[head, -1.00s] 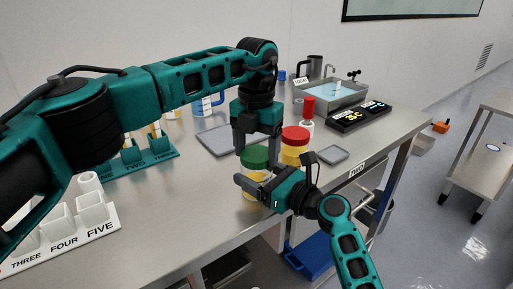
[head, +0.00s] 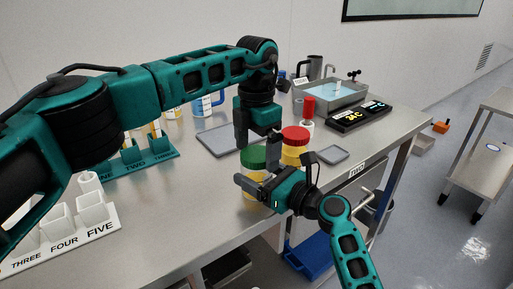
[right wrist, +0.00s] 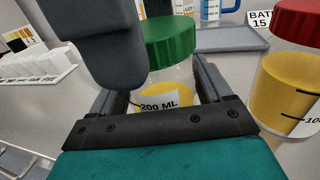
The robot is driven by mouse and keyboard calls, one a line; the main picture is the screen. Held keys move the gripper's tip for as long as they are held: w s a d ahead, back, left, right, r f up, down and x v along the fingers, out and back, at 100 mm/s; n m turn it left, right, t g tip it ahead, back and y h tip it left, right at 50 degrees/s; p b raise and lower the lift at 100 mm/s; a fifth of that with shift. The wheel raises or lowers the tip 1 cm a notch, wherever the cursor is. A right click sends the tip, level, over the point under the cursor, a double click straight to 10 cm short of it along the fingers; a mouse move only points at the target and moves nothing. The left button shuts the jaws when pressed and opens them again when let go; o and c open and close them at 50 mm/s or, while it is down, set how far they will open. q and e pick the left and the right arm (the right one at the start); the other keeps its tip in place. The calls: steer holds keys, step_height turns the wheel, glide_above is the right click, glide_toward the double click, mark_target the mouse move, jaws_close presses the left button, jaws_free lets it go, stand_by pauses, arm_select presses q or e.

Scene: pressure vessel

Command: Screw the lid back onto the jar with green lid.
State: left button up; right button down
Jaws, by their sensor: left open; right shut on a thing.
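The jar with the green lid (head: 253,158) stands upright near the table's front edge. Its clear body with yellow contents (head: 252,186) carries a "200 ML" label (right wrist: 160,104) in the right wrist view. The green lid (right wrist: 169,40) sits on top of the jar; whether it is threaded tight cannot be told. My right gripper (head: 256,188) is shut around the jar body from the front right. My left gripper (head: 257,142) points down at the lid, open, with its fingers apart. One of its dark fingers (right wrist: 95,55) stands left of the lid in the right wrist view.
A red-lidded jar with yellow contents (head: 294,154) stands close behind and right of the green-lidded jar. A grey tray (head: 225,140) and a small grey plate (head: 333,155) lie nearby. White numbered racks (head: 62,228) stand at the left front.

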arm_select(q)
step_height(320, 180, up, 12)
stand_by(0.4)
steer(key=shift+f, duration=0.1)
arm_select(e)
jaws_free()
arm_select(q)
steer(key=shift+r+p, duration=0.4)
arm_select(e)
steer(key=v, duration=1.3)
